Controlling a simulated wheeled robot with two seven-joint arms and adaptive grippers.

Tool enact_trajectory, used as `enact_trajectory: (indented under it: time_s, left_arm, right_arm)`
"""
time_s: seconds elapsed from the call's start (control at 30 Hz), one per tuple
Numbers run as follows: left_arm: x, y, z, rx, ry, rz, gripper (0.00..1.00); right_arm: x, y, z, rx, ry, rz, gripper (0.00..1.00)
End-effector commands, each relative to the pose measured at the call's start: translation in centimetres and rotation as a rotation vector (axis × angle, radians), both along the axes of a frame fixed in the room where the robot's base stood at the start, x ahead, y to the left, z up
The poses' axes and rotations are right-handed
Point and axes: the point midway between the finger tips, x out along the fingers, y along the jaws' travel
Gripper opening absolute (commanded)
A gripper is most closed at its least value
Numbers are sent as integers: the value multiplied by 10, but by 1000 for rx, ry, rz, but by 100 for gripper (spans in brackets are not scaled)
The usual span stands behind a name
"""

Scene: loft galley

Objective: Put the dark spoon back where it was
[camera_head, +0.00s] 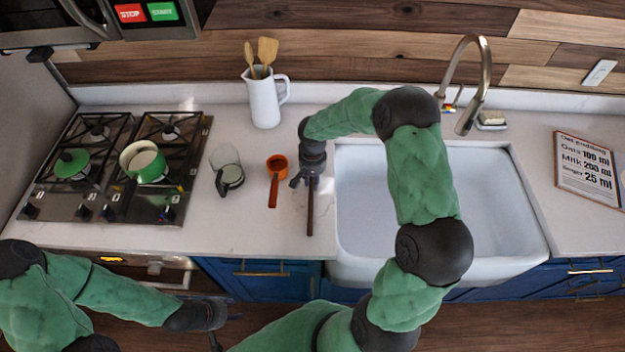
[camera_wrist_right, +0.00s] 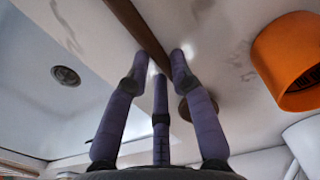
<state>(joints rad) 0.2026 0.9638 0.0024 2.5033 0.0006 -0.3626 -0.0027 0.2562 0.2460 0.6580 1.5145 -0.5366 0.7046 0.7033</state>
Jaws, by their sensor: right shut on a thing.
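The dark spoon (camera_head: 310,212) is a long brown stick at the counter's left side of the sink, pointing toward the front edge. My right gripper (camera_head: 309,182) is shut on it from above. In the right wrist view the spoon's handle (camera_wrist_right: 137,27) runs between the fingertips (camera_wrist_right: 160,60), and a round brown end shows behind the fingers. Whether the spoon touches the counter or hangs just above it I cannot tell. My left gripper (camera_head: 216,338) is low at the left, in front of the counter; its fingers are barely visible.
An orange measuring cup (camera_head: 277,166) and a glass with a dark handle (camera_head: 226,168) stand left of the spoon. A white jug (camera_head: 265,100) holds wooden utensils behind. The hob (camera_head: 110,205) carries a green pot (camera_head: 143,160). The sink (camera_head: 480,200) lies right, under my right arm.

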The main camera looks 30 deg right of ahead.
Motion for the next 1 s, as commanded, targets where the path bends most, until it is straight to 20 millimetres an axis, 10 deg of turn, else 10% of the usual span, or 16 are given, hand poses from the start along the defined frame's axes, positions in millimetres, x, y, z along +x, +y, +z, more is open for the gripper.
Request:
enact_trajectory:
  time_s: [0.17,0.2,0.3,0.73,1.0]
  left_arm:
    - [0,0,-2,0,0,0,40]
    - [0,0,-3,0,0,0,40]
    - [0,0,-2,0,0,0,40]
    - [0,0,2,0,0,0,40]
    - [0,0,5,0,0,0,40]
  right_arm:
    - [0,0,-2,0,0,0,0]
    - [0,0,-2,0,0,0,27]
    - [0,0,-1,0,0,0,47]
    - [0,0,0,0,-1,0,47]
    - [5,4,46,-2,-5,1,47]
